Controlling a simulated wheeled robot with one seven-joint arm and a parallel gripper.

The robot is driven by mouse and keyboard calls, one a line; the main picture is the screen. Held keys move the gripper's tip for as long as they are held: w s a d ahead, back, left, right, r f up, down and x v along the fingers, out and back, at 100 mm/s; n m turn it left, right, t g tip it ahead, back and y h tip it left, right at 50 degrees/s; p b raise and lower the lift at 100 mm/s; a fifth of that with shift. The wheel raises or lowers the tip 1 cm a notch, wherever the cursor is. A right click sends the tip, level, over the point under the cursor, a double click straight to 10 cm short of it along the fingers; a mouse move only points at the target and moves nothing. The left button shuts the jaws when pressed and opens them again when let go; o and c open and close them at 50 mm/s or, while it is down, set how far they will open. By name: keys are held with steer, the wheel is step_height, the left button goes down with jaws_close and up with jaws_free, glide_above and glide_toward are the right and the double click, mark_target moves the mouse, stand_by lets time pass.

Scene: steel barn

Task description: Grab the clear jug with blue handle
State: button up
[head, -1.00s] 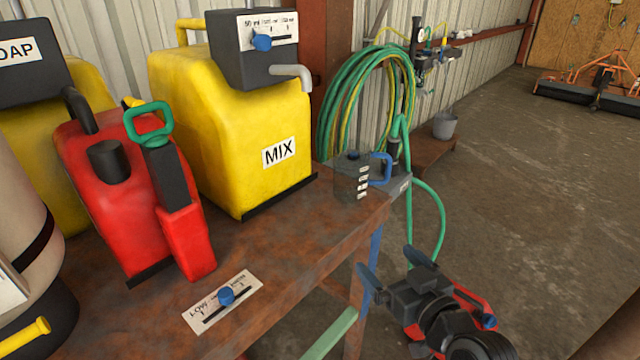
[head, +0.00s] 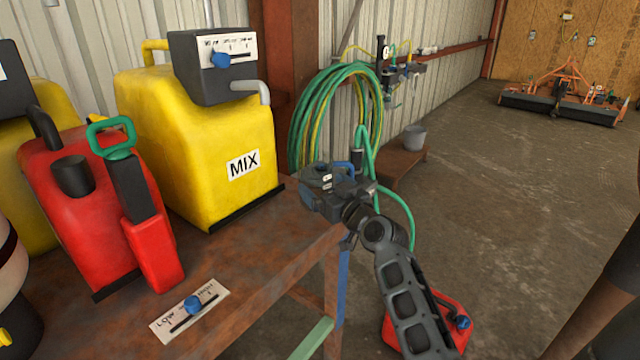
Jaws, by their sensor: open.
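The clear jug (head: 324,169) stands near the right end of the rusty table (head: 255,262). Only its dark see-through top and a few white labels show, with part of its blue handle (head: 342,165) on the right. My gripper (head: 326,192) is in front of the jug in the head view and hides most of its lower part. My gripper is open. Whether its fingers are beside or around the jug, or touch it, I cannot tell.
A yellow MIX container (head: 215,140) with a dark dispenser and a red can (head: 75,215) stand left on the table. A dial plate (head: 190,312) lies near the front. A green hose (head: 325,115) hangs behind the jug. A red can (head: 460,318) sits on the floor.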

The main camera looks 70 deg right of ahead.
mark_target(324, 185)
steer(key=shift+p+x, duration=0.35)
steer(key=shift+x, duration=1.55)
steer(key=shift+s+d, duration=0.1)
steer(key=shift+c, duration=0.4)
steer(key=c, duration=0.7)
